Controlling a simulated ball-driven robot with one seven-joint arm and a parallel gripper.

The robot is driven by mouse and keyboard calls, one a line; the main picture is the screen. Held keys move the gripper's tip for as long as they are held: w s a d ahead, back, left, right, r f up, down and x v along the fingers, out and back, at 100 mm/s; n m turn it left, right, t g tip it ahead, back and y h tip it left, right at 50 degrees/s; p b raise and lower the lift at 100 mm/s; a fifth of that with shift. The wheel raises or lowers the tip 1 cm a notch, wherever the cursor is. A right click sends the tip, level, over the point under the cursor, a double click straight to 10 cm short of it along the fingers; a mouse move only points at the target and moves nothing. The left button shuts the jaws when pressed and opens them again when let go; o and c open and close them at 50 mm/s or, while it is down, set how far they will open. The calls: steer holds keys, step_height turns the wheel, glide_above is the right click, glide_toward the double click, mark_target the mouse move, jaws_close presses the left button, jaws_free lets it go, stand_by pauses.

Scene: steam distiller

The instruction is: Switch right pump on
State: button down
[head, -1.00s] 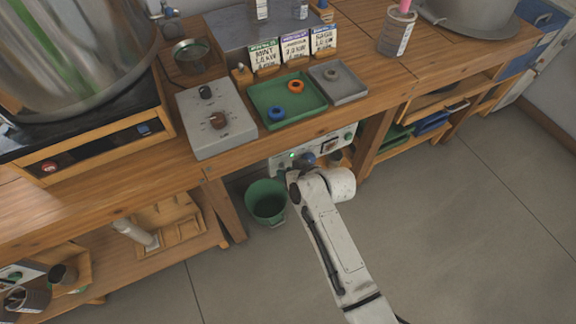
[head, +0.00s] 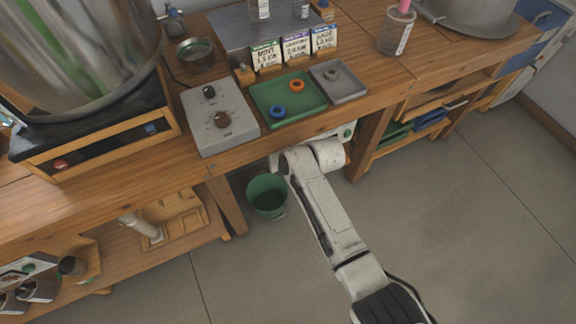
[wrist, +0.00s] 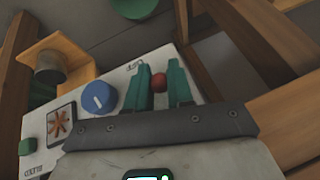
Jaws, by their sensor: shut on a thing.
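A white pump panel (head: 341,134) sits under the bench's front edge. In the head view my arm hides most of it, and my gripper is out of sight behind the arm. In the wrist view the panel (wrist: 121,78) carries a blue dial (wrist: 98,98) with a white pointer line and a green button (wrist: 27,146). A small red knob (wrist: 158,81) sits between the teal fingers of my gripper (wrist: 161,72). The gripper is shut on the red knob. The knob's base is hidden by the fingers.
A green bucket (head: 267,196) stands on the floor left of my arm. The wooden bench (head: 385,75) overhangs the panel, with a leg (head: 371,145) to the right. The floor to the right is clear.

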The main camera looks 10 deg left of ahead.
steer(key=c, duration=1)
jaws_free()
steer(key=shift+c, duration=0.2)
steer(key=p+v, duration=0.2)
steer(key=v, duration=0.8)
steer(key=shift+r+p, duration=0.3)
steer(key=shift+r, duration=0.05)
steer(key=shift+s+d, duration=0.1)
steer(key=shift+d, duration=0.05)
steer(key=s+d+r+m+g+h+p, duration=0.1)
steer(key=s+d+r+m+h, duration=0.1)
steer(key=s+d, duration=1.2)
steer(key=s+d+r+m+g+h+p, duration=0.1)
steer(key=s+d+m+h+p, duration=0.1)
steer(key=s+d, duration=1.2)
steer(key=s+m+h, duration=0.1)
steer(key=s, duration=0.3)
steer(key=shift+d+r+m, duration=0.3)
steer(key=shift+d+r, duration=0.1)
